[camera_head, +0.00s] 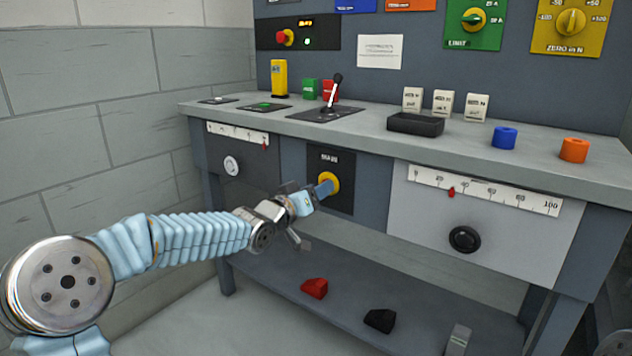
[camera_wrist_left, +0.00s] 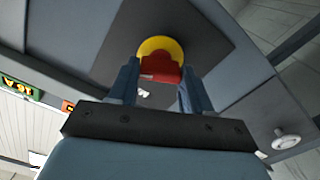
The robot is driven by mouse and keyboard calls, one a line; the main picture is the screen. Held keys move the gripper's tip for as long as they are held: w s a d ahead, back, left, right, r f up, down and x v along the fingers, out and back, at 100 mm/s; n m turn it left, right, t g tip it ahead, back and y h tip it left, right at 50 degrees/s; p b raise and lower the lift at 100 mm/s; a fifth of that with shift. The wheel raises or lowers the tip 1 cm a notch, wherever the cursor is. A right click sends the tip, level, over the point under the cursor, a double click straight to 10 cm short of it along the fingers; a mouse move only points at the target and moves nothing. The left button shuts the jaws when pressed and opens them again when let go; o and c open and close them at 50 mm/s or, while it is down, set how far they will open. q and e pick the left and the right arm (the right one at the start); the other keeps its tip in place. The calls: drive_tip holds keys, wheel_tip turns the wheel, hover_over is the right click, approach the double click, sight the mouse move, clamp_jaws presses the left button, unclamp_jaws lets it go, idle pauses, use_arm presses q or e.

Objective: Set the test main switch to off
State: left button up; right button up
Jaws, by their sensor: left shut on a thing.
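The main switch is a yellow disc (camera_head: 333,181) on a black plate (camera_head: 331,161) in the front of the bench. In the left wrist view the yellow disc (camera_wrist_left: 152,46) carries a red handle (camera_wrist_left: 160,68). My left gripper (camera_head: 326,188) reaches the switch from the left. Its fingers (camera_wrist_left: 155,88) stand on both sides of the red handle and are shut on it. In the head view the fingers hide the handle. The label on the plate is too small to read surely. My right gripper is not in view.
A lever (camera_head: 332,92) stands on the bench top above, with a black tray (camera_head: 415,124) to its right. Scales with knobs flank the switch: a white knob (camera_head: 231,165) left and a black knob (camera_head: 465,239) right. Red (camera_head: 314,288) and black (camera_head: 380,320) blocks lie on the lower shelf.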

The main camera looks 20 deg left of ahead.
use_arm(q)
drive_tip(key=shift+f+n+p, duration=0.1)
drive_tip(key=shift+n+p, duration=2.5)
drive_tip(key=shift+n, duration=3.7)
drive_tip(key=o, duration=1.1)
drive_tip(key=shift+c, duration=0.2)
drive_tip(key=shift+a, duration=0.1)
